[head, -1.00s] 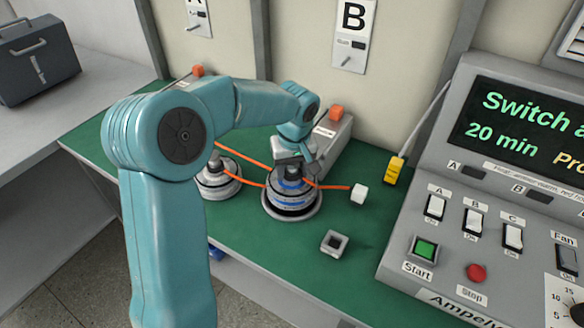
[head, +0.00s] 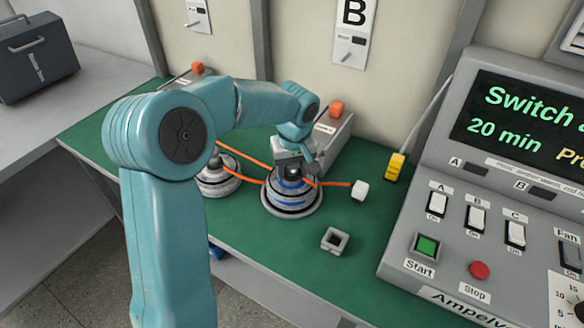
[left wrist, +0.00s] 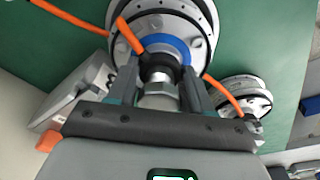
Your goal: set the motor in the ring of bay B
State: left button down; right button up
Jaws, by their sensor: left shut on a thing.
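The hub motor (head: 284,198), silver with a blue band, stands upright on the green bench below the B sign. A grey ring (head: 291,214) shows around its base; I cannot tell whether the motor is fully down in it. My left gripper (head: 293,170) is above the motor, shut on its shaft. In the left wrist view the two fingers (left wrist: 160,92) hold the shaft from both sides, with the motor's blue band (left wrist: 178,46) beyond. An orange cable (head: 330,184) runs from the motor to a white plug (head: 360,190). My right gripper is not in view.
A second motor (head: 217,184) stands to the left, partly behind my arm. A grey box with an orange knob (head: 337,108) is behind the motor. A square grey socket (head: 335,239) lies in front, a yellow connector (head: 395,167) right. A control console (head: 440,262) bounds the right side.

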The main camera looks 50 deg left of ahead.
pick_arm(q)
jog(key=shift+f+b, duration=0.35)
jog(key=shift+f, duration=0.05)
jog(key=shift+c, duration=2)
grip_release()
jog(key=shift+f, duration=0.15)
jog(key=r, duration=0.5)
jog(key=s+d+r+p, duration=0.1)
jog(key=r, duration=0.5)
jog(key=d+r+p, duration=0.1)
jog(key=r, duration=0.4)
jog(key=shift+s+d+r, duration=0.1)
jog(key=shift+s+r, duration=0.05)
jog(key=shift+r, duration=0.1)
jog(key=shift+s, duration=0.1)
